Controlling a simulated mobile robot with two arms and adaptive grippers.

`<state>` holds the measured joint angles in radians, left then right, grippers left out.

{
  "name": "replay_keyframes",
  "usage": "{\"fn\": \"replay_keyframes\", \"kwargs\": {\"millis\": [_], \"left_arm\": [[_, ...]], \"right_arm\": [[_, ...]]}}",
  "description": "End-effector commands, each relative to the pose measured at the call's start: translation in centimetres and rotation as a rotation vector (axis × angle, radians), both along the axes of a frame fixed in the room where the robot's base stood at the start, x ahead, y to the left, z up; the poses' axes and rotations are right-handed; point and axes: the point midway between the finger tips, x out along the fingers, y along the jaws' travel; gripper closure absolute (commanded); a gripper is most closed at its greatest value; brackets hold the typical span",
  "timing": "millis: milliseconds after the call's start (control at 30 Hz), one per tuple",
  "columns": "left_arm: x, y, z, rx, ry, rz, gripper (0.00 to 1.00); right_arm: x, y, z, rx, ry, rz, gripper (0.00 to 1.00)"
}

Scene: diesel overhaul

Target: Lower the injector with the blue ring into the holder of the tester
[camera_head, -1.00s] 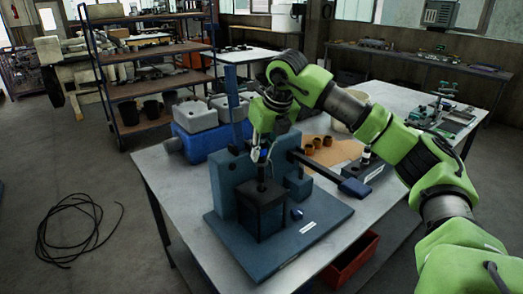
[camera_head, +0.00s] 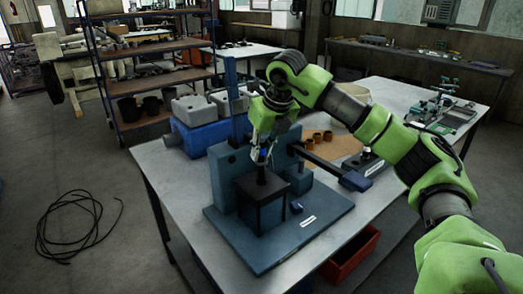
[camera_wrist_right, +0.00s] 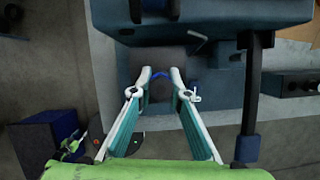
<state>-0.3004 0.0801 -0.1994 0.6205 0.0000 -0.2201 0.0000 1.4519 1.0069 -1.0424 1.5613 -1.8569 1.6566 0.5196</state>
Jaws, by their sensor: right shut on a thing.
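The tester is a blue-grey stand (camera_head: 232,180) on a blue base plate (camera_head: 318,205), with a dark box-shaped holder (camera_head: 261,203) at its front. My right gripper (camera_head: 262,155) is above the holder with its fingers pointing down. The injector's dark lower part (camera_head: 261,175) reaches down to the holder's top. I cannot tell how deep it sits. The fingers hide much of its body. My left gripper is not in view.
The tester's lever (camera_head: 330,165) sticks out to the right. Brown cups (camera_head: 318,137) stand on a tan mat behind it, near a black block (camera_head: 368,163). A red bin (camera_head: 352,258) sits below the table edge.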

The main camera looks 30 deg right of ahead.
Motion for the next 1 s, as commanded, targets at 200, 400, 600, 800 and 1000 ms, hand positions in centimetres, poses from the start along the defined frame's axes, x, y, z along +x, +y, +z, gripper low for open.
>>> {"fn": "replay_keyframes", "kwargs": {"millis": [200, 400, 600, 800, 1000], "left_arm": [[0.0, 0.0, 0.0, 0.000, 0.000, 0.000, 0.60], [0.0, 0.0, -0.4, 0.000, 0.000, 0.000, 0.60], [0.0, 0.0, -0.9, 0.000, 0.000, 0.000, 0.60], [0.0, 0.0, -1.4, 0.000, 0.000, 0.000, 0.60], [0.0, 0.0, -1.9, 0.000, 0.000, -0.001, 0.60]], "right_arm": [[0.0, 0.0, 0.0, 0.000, -0.002, 0.000, 1.00], [0.0, 0.0, -0.5, 0.000, -0.001, 0.000, 1.00], [0.0, 0.0, -1.3, 0.000, 0.000, 0.000, 1.00], [0.0, 0.0, -2.0, 0.000, 0.000, 0.000, 1.00], [0.0, 0.0, -2.7, 0.000, 0.000, 0.000, 1.00]]}}
